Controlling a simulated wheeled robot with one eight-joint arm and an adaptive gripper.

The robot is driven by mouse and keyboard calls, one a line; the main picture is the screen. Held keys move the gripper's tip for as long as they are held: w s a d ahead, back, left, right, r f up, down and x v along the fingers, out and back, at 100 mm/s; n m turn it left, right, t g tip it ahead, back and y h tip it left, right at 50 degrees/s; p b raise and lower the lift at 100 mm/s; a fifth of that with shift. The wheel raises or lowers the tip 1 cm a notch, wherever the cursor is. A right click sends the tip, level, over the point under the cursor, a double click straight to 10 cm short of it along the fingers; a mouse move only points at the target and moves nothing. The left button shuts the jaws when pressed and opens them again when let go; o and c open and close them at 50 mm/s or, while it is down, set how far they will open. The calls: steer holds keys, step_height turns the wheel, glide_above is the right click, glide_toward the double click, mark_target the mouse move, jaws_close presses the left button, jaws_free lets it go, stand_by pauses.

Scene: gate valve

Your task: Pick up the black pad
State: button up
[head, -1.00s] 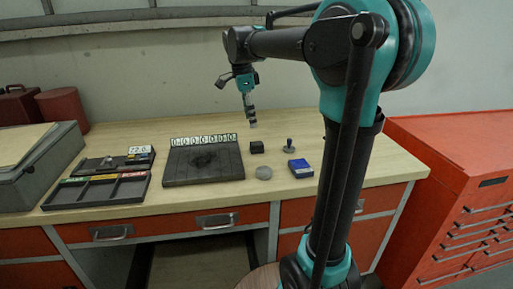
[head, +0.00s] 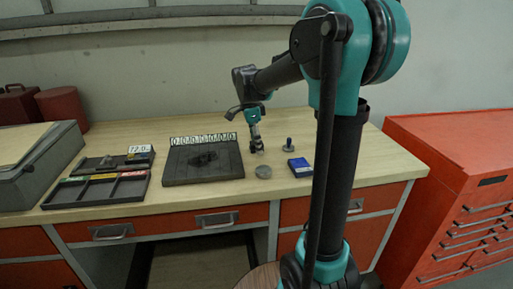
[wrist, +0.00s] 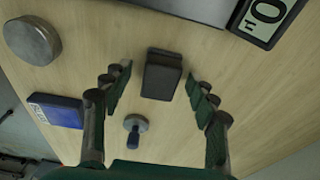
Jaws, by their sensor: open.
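The black pad (wrist: 162,75) is a small dark block lying on the wooden bench. In the wrist view it shows between and beyond the two fingers of my gripper (wrist: 157,78). The fingers are spread apart on either side of it, with bare wood between each finger and the pad. In the head view my gripper (head: 257,147) points down over the pad's spot and mostly hides it. My gripper is open and empty. How high the fingertips are above the bench is hard to tell.
A stamp (head: 288,145), a blue box (head: 300,167) and a round grey tin (head: 264,172) stand close by. A dark board (head: 200,170) with a row of number tiles lies to the left, beside a compartment tray (head: 98,190). The bench's right end is clear.

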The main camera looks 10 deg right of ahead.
steer(key=c, duration=1.2)
steer(key=shift+r, duration=0.1)
steer(key=shift+c, duration=0.2)
step_height(320, 180, up, 20)
steer(key=o, duration=0.5)
steer(key=shift+c, duration=0.2)
steer(key=c, duration=0.3)
